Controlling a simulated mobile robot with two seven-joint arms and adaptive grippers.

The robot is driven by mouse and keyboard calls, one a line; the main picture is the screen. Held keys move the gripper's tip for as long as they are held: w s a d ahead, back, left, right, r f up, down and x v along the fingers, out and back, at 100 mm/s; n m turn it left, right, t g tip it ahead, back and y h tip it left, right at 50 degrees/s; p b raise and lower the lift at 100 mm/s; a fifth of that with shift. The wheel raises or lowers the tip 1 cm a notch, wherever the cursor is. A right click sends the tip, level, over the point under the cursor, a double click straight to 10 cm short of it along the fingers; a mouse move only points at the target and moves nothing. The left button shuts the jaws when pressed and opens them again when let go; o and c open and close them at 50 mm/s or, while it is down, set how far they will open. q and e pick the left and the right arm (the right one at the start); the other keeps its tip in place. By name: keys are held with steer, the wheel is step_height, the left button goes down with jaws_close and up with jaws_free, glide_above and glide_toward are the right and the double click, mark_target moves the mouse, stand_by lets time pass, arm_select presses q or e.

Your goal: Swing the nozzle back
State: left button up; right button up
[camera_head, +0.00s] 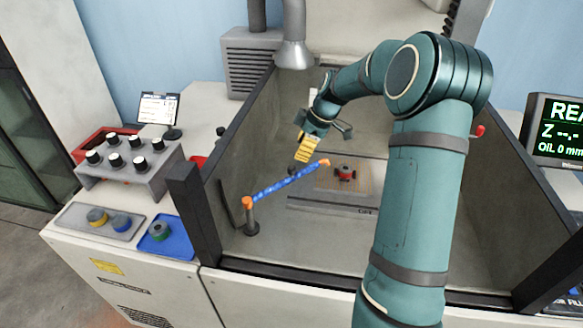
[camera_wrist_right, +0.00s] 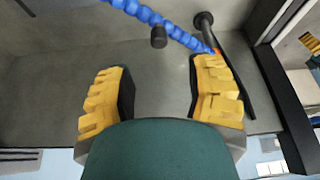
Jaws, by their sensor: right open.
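The nozzle is a blue segmented hose (camera_head: 278,187) with orange ends. It runs from a dark post (camera_head: 251,222) at the tank's left, up and right to an orange tip (camera_head: 323,162) beside the work plate. In the right wrist view the hose (camera_wrist_right: 158,18) crosses the top, with a dark knob (camera_wrist_right: 158,38) beside it. My right gripper (camera_head: 304,151) is above the hose, near its tip end. Its yellow fingers (camera_wrist_right: 160,70) are apart with nothing between them; the knob shows beyond the gap. Whether a finger touches the hose is unclear. My left gripper is out of view.
A small red and dark part (camera_head: 345,174) sits on the plate (camera_head: 370,178) right of the tip. The tank's dark corner post (camera_head: 193,215) and walls enclose the area. A grey funnel-shaped duct (camera_head: 294,54) hangs at the back. The front left floor is clear.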

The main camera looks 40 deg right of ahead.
mark_target(292, 167)
steer(key=x, duration=0.8)
steer(key=shift+w+f, duration=0.1)
jaws_close()
